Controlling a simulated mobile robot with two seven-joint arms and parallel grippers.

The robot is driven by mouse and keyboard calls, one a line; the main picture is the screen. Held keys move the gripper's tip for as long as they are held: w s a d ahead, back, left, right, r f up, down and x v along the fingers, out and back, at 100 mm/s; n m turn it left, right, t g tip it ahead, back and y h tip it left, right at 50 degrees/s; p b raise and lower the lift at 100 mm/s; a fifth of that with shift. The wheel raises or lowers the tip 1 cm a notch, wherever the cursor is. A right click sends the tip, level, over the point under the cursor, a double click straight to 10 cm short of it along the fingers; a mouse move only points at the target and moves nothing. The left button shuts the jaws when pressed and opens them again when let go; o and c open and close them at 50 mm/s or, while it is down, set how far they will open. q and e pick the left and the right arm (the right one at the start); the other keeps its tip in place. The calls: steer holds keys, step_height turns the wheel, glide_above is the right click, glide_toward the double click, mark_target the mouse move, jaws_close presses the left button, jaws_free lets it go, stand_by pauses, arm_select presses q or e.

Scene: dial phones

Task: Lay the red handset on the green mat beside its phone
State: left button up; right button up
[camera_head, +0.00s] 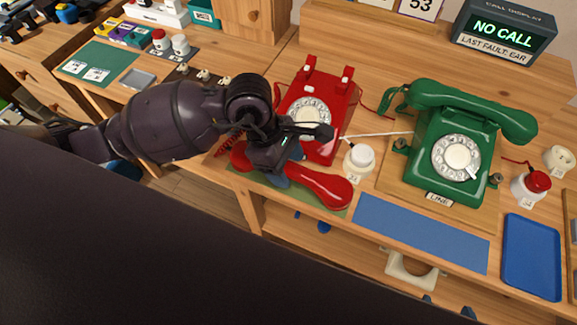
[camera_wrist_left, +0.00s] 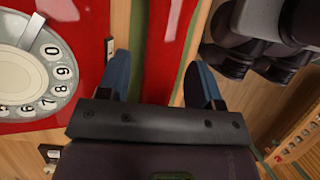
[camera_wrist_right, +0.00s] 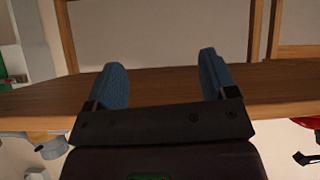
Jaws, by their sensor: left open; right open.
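The red handset (camera_head: 322,187) lies on the green mat (camera_head: 288,197) at the desk's front edge, before the red phone (camera_head: 321,98). The phone's cradle is empty. My left gripper (camera_head: 279,178) is open above the middle of the handset and hides part of it. In the left wrist view, the handset's red grip (camera_wrist_left: 170,40) runs between the two spread blue fingertips (camera_wrist_left: 160,82), with the phone's dial (camera_wrist_left: 32,75) to the left. Contact between fingers and handset cannot be told. My right gripper (camera_wrist_right: 160,82) is open and empty, facing the front of a wooden desk.
A green phone (camera_head: 455,150) with its handset on the cradle stands to the right. A white jar (camera_head: 359,161) stands between the phones. A blue mat (camera_head: 422,231) and a blue tray (camera_head: 532,257) lie at the front right. A display (camera_head: 503,33) reads "NO CALL".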

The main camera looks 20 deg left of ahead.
arm_select(q)
steer(key=p+v, duration=0.1)
steer(key=v, duration=0.8)
steer(key=shift+r, duration=0.15)
steer(key=shift+a+r, duration=0.25)
steer(key=shift+r, duration=0.4)
